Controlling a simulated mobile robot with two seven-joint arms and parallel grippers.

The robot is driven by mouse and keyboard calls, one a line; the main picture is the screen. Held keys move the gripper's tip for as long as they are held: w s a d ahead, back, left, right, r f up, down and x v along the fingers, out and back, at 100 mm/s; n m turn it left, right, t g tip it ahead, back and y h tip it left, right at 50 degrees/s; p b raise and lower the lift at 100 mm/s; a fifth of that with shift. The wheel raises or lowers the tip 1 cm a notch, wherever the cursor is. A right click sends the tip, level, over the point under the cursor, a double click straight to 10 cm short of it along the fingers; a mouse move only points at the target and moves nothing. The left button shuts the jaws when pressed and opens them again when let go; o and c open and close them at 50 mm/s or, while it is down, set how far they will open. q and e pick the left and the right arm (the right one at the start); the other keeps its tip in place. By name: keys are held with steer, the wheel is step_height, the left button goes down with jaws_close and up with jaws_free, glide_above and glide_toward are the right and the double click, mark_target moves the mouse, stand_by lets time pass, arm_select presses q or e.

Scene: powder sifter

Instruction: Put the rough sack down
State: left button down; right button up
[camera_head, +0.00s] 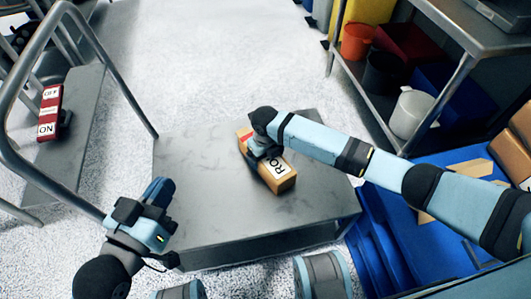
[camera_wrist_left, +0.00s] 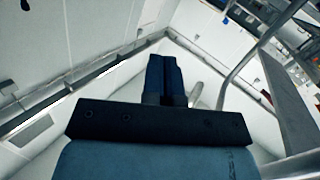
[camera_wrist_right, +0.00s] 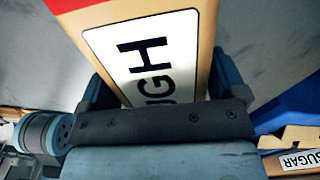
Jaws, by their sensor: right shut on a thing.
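The rough sack (camera_head: 283,180) is a brown block-like pack with a red band at one end and a white label. It is over the middle of the grey metal platform (camera_head: 200,215), on it or just above it; I cannot tell which. My right gripper (camera_head: 264,158) is shut around the sack from above. In the right wrist view the sack (camera_wrist_right: 200,25) sits between the fingers, its label reading "UGH". My left gripper (camera_head: 157,192) is empty at the platform's front left; its fingers are together in the left wrist view (camera_wrist_left: 164,75).
A red ON/OFF switch box (camera_head: 49,112) stands on a ledge at the left, behind a metal handrail (camera_head: 117,75). Blue crates (camera_head: 385,240) with other packs lie at the right. A metal shelf (camera_head: 440,100) with buckets stands at the back right. The platform around the sack is clear.

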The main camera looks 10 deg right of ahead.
steer(key=o, duration=1.3)
arm_select(q)
step_height(320, 180, up, 7)
steer(key=t+p, duration=0.2)
steer(key=p, duration=0.2)
steer(key=shift+s+a+n+t+p, duration=0.15)
steer(key=shift+a+n+t+p, duration=0.15)
steer(key=shift+n+t, duration=0.1)
arm_select(e)
step_height(320, 180, up, 12)
steer(key=shift+r, duration=0.1)
arm_select(q)
steer(key=shift+f, duration=0.1)
